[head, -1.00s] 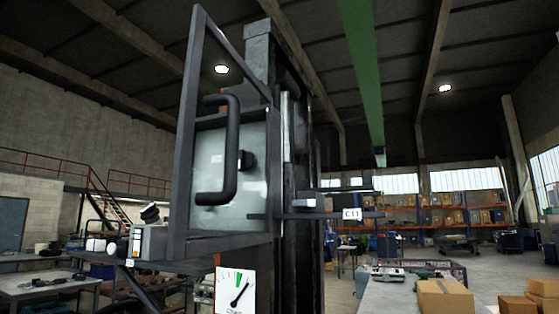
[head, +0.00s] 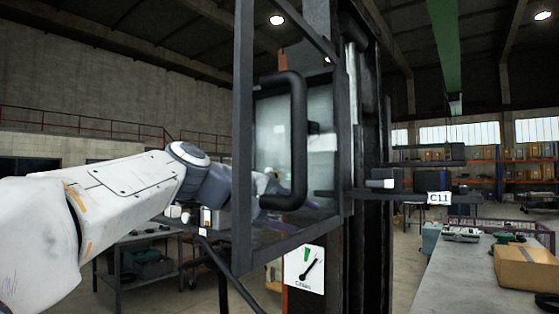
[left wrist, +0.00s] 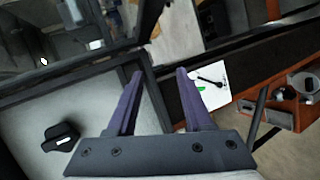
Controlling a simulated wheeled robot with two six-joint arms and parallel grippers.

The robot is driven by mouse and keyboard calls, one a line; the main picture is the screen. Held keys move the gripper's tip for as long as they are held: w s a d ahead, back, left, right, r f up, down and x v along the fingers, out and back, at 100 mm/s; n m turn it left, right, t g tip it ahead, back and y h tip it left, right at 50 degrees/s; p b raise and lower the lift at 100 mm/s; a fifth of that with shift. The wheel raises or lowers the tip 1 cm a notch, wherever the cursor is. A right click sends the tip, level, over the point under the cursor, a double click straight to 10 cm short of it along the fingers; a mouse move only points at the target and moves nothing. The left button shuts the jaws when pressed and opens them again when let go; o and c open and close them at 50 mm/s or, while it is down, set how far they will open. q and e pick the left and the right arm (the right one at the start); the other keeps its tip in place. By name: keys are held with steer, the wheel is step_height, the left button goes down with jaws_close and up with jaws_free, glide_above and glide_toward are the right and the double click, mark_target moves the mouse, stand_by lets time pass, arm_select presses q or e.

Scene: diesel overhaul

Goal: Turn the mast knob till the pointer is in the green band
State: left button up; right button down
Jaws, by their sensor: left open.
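The mast knob (head: 313,128) is a small dark knob on a pale panel inside a dark frame, partly behind a black handle. In the left wrist view the black knob (left wrist: 60,136) sits on the pale panel, left of the fingers and apart from them. The white gauge (head: 304,270) hangs below the frame; its black pointer lies to the right of the green band. The gauge also shows in the left wrist view (left wrist: 207,84), beyond the right finger. My left gripper (left wrist: 160,74) is open with nothing between its purple fingers. My right gripper is out of view.
The black handle (head: 292,140) and the dark frame bars (head: 243,140) stand close to my left arm. A bar with a C11 label (head: 439,198) juts right from the mast. A workbench with a cardboard box (head: 527,268) is at the right.

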arm_select(q)
steer(key=w+r+n+t, duration=0.2)
steer(key=r+n+t, duration=0.3)
steer(key=r+n, duration=0.3)
steer(key=w+a+r+n+t+h, duration=0.1)
steer(key=w+r+n+t, duration=0.1)
steer(key=r+n+t, duration=0.3)
step_height(320, 180, up, 4)
steer(key=n, duration=1)
steer(key=shift+w+a+n+b, duration=0.2)
steer(key=shift+a+n+b, duration=0.1)
steer(key=shift+n+b, duration=0.1)
steer(key=shift+w, duration=0.1)
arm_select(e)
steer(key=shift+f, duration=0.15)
arm_select(q)
steer(key=shift+w, duration=0.1)
